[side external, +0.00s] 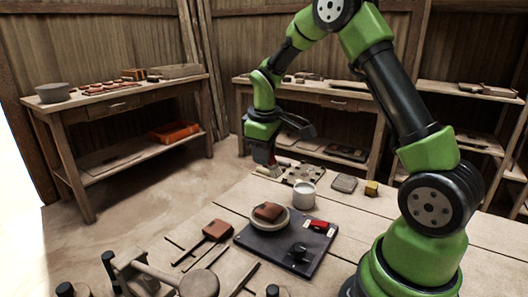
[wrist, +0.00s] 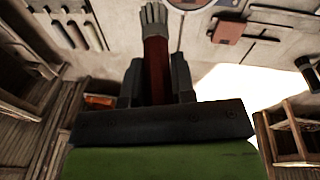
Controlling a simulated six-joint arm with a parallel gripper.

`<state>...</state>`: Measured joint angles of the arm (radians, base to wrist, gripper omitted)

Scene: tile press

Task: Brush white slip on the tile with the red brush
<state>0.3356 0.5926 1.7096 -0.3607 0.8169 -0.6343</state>
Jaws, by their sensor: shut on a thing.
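My gripper (side external: 268,158) is shut on the red brush (wrist: 155,72), seen at the back left of the table in the side view. The brush's pale bristles (wrist: 153,18) point away from the jaws; in the side view they hang down beside a speckled board. A white cup (side external: 303,194) stands to the right of the brush; its contents are hard to make out. Another reddish-brown flat piece (side external: 218,229) lies at left. I cannot tell which is the tile.
The dark mat (side external: 262,246) also bears a red and black item (side external: 318,226) and a small black object (side external: 298,252). The speckled board (side external: 303,172), a grey block (side external: 344,183) and a yellowish block (side external: 371,188) lie behind. Several tools crowd the front left.

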